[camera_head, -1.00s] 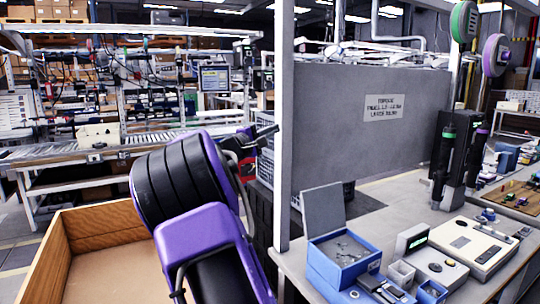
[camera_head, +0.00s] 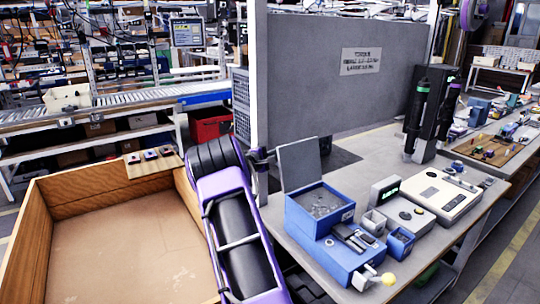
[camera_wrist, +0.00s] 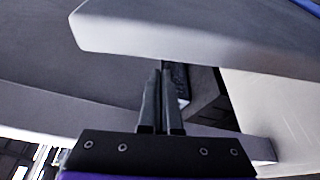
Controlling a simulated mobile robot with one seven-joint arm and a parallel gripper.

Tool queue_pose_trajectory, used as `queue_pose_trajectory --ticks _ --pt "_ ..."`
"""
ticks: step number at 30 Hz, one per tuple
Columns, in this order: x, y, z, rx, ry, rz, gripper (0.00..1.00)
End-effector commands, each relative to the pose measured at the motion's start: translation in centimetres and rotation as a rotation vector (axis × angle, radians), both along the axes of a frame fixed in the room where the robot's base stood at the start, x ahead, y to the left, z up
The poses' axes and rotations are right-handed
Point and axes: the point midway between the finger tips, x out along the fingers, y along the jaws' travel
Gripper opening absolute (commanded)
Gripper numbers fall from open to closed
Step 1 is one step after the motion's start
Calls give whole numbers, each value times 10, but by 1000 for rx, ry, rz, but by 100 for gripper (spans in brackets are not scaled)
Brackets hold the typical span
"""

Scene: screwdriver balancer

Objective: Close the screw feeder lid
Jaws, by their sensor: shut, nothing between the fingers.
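The screw feeder (camera_head: 334,258) is a blue box on the near left part of the workbench, with a tray of small screws (camera_head: 320,202) in its top. Its grey lid (camera_head: 299,165) stands open, nearly upright, at the back of the tray. My gripper (camera_head: 265,153) is small and dark in the head view, left of the lid by the grey post. In the wrist view my gripper's fingers (camera_wrist: 161,75) are together and empty. A pale grey slab lies beyond the fingertips there; I cannot tell what it is. The wrist view does not clearly show the lid.
The grey post (camera_head: 259,70) and panel (camera_head: 345,70) stand behind the feeder. Small bins (camera_head: 400,243) and a beige device (camera_head: 436,199) sit right of it. A wooden crate (camera_head: 120,245) is at left. A dark tool holder (camera_head: 434,110) stands farther back on the bench.

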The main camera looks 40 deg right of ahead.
Motion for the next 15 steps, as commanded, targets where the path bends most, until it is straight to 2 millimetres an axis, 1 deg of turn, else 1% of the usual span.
queue_pose_trajectory --ticks 1,9,15 --pt "1 -9 -1 -1 0 -3 0" --pt "-24 -4 9 0 1 -1 0" --pt "-35 -3 12 -1 1 -1 0"
